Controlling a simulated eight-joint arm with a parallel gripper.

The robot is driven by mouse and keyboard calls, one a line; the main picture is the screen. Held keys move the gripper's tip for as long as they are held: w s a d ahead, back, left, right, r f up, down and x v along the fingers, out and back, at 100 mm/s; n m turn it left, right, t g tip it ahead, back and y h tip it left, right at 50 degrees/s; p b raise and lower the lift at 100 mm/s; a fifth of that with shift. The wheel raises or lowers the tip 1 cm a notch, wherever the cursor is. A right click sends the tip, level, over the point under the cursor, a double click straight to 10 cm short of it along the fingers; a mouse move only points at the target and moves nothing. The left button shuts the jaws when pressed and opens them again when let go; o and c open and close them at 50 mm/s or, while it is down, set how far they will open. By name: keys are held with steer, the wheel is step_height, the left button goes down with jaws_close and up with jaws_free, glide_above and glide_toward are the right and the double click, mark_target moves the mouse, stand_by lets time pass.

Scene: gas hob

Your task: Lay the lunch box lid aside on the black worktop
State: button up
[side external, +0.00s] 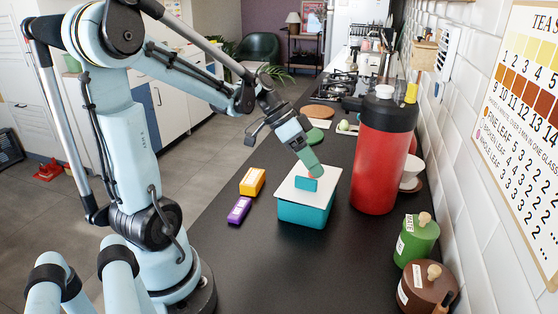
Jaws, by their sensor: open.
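The lunch box (302,214) is a teal box on the black worktop (262,268), in the middle of the side external view. Its white lid (322,197) lies on top of it and has a teal handle (305,184). My gripper (309,174) is open and points down right at the handle. I cannot tell whether the handle is between its fingers, and the fingertips are partly hidden.
A yellow box (252,182) and a purple box (239,210) lie left of the lunch box. A tall red and black container (381,155) stands close on its right. Green (416,240) and brown (427,286) canisters stand front right. The worktop in front is clear.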

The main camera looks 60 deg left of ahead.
steer(key=s+d+n+t+y, duration=0.1)
steer(key=s+d+n+y, duration=0.2)
steer(key=d, duration=0.5)
steer(key=shift+s+d+n+y, duration=0.3)
steer(key=shift+s+y, duration=0.55)
steer(key=shift+y, duration=0.15)
steer(key=shift+s+d+r+t, duration=0.2)
steer(key=shift+s+d+t, duration=0.05)
steer(key=shift+d+t, duration=0.15)
steer(key=shift+c, duration=0.2)
steer(key=shift+n+y, duration=0.3)
steer(key=shift+c, duration=1.4)
steer(key=shift+r, duration=0.15)
